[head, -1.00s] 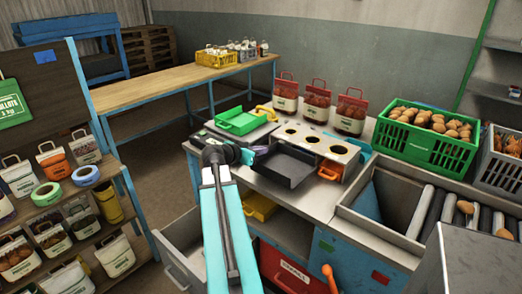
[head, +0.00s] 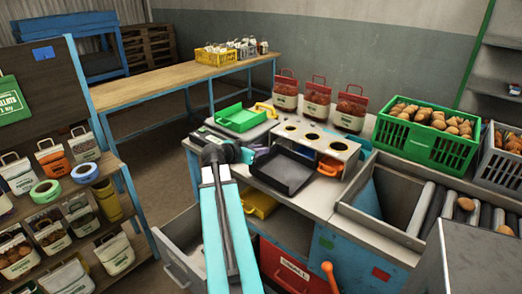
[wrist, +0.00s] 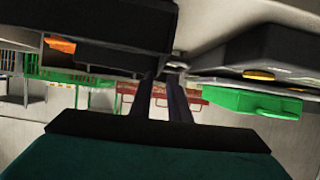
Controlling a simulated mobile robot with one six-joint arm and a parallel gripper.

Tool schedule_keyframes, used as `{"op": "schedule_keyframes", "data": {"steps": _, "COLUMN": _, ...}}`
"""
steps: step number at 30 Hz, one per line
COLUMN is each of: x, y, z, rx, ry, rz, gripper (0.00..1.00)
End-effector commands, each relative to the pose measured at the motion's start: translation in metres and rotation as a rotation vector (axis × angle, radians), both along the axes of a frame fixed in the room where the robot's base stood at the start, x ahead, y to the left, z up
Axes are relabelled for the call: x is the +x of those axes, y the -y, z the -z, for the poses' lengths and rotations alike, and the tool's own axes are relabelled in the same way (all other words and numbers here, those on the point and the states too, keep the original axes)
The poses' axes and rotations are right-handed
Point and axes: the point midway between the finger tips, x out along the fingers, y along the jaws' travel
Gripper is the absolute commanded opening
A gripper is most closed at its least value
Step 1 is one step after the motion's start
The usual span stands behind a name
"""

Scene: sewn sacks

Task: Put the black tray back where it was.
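The black tray (head: 284,175) is at the middle of the metal bench in the head view, in front of the metal block with round holes, close to the bench's front edge. I cannot tell whether it rests on the bench or hangs just above it. My gripper (head: 258,154) is at its left side. In the wrist view, which looks upside down, the dark tray (wrist: 110,28) fills the upper left. My gripper's fingers (wrist: 167,75) meet its edge with little gap between them and appear closed on its wall; the contact is partly hidden.
The holed block (head: 318,140) stands right behind the tray. A green tray (head: 241,118) lies to the left, and red-topped bags (head: 318,104) stand behind. A green crate of potatoes (head: 425,135) and a metal chute (head: 400,200) are to the right. An open drawer (head: 185,250) juts out below.

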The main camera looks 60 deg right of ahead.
Motion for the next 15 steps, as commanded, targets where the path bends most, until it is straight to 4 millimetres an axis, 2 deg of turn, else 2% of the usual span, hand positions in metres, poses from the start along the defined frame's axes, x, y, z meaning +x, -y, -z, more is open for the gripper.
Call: {"op": "schedule_keyframes", "data": {"steps": 15, "x": -0.0001, "y": 0.0001, "z": -0.0034, "rx": 0.000, "ry": 0.000, "rz": 0.000, "gripper": 0.22}}
